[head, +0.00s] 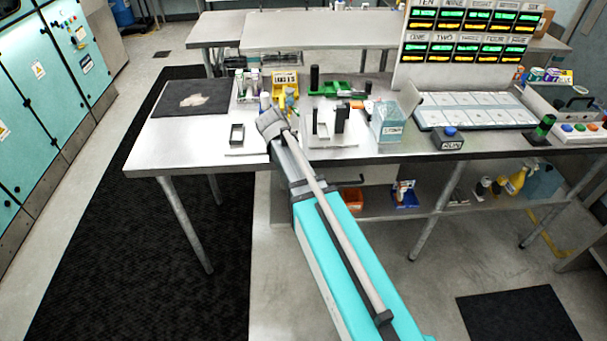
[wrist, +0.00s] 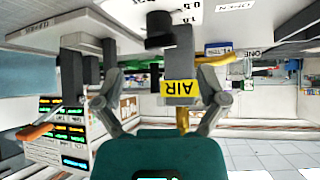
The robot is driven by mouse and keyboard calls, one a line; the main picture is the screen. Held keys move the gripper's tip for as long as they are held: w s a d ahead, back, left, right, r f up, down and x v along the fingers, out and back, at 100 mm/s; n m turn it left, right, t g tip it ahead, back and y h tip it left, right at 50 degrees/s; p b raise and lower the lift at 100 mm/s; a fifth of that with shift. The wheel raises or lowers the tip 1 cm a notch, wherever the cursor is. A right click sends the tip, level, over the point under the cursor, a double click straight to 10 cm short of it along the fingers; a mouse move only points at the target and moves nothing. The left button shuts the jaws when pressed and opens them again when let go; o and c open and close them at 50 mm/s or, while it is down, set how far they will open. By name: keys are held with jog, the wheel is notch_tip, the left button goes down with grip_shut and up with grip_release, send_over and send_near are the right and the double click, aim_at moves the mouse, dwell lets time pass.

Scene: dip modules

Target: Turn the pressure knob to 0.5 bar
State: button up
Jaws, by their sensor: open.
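The wrist view is upside down. A black round knob (wrist: 160,29) stands out from a white dial plate (wrist: 190,10) marked 0.5 and 1.0, at the top middle. Which mark the knob points to cannot be told. A grey block with a yellow AIR label (wrist: 180,87) is beside the knob, lower in the picture. My gripper (wrist: 158,72) is open, its fingers spread to either side of the AIR block, with nothing held. In the head view my gripper (head: 270,120) is over the front of the steel table; the knob cannot be made out there.
A dark mat (head: 170,100) lies at the left. Upright posts (head: 340,122) stand close right of my gripper.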

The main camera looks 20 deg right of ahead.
jog(key=p+v, duration=0.5)
jog(key=v, duration=0.3)
jog(key=s+d+f+n+g+y+p, duration=0.1)
jog(key=s+n+g+y, duration=0.1)
jog(key=s, duration=0.8)
jog(key=s+f+n+g+y+p, duration=0.1)
jog(key=s+g, duration=0.4)
jog(key=s, duration=0.5)
jog(key=shift+s+d+f+n+g+y+p, duration=0.2)
jog(key=shift+s+d+n+g+y+p, duration=0.15)
jog(key=shift+n+y+p, duration=0.3)
jog(key=shift+s+n, duration=0.4)
jog(key=shift+n, duration=0.15)
